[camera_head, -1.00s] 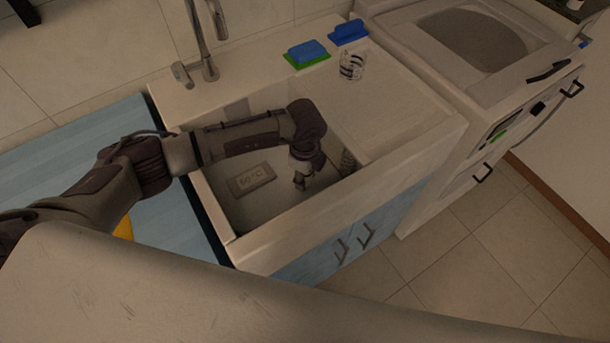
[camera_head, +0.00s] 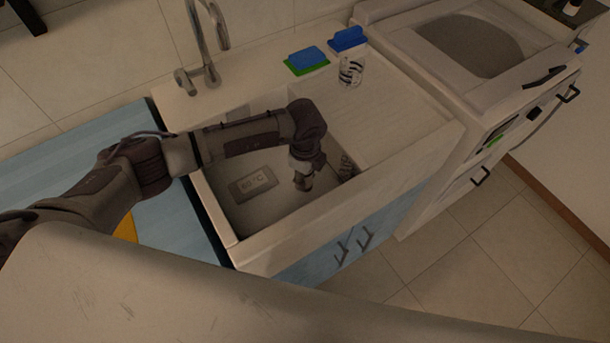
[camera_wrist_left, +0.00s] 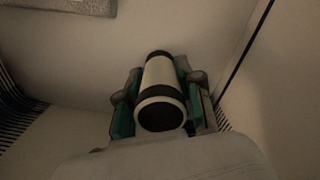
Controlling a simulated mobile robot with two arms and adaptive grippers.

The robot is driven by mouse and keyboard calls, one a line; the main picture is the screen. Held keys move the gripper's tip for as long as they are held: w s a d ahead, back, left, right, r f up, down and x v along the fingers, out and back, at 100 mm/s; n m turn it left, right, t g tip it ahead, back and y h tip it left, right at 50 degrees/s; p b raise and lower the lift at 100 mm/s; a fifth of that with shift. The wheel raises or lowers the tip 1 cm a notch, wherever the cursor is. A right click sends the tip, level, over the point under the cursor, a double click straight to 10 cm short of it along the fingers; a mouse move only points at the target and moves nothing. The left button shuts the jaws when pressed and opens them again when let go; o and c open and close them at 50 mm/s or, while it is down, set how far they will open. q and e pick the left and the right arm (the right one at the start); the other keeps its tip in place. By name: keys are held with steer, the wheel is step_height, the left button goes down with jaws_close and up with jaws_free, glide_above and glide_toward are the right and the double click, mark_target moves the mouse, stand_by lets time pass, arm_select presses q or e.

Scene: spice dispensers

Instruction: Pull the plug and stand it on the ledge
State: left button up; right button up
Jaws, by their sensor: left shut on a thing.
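My left gripper (camera_head: 303,183) reaches down into the sink basin (camera_head: 225,205), near its right side. In the left wrist view its green-padded fingers (camera_wrist_left: 160,95) are shut on a white cylinder with black bands (camera_wrist_left: 162,82), which I take to be the plug. Its round dark end faces the camera. In the head view the plug is hidden or too small to make out, and I cannot tell whether it still touches the sink floor. The back ledge (camera_head: 245,85) of the sink runs behind the basin. My right gripper is not in view.
A tap (camera_head: 207,70), a blue-green sponge (camera_head: 307,60), a blue sponge (camera_head: 348,39) and a striped glass (camera_head: 351,71) stand along the back. The ribbed drainboard (camera_head: 405,105) is clear.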

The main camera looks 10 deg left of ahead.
arm_select(q)
steer(key=shift+r, duration=0.1)
steer(key=shift+r+p, duration=1.7)
steer(key=shift+r, duration=0.2)
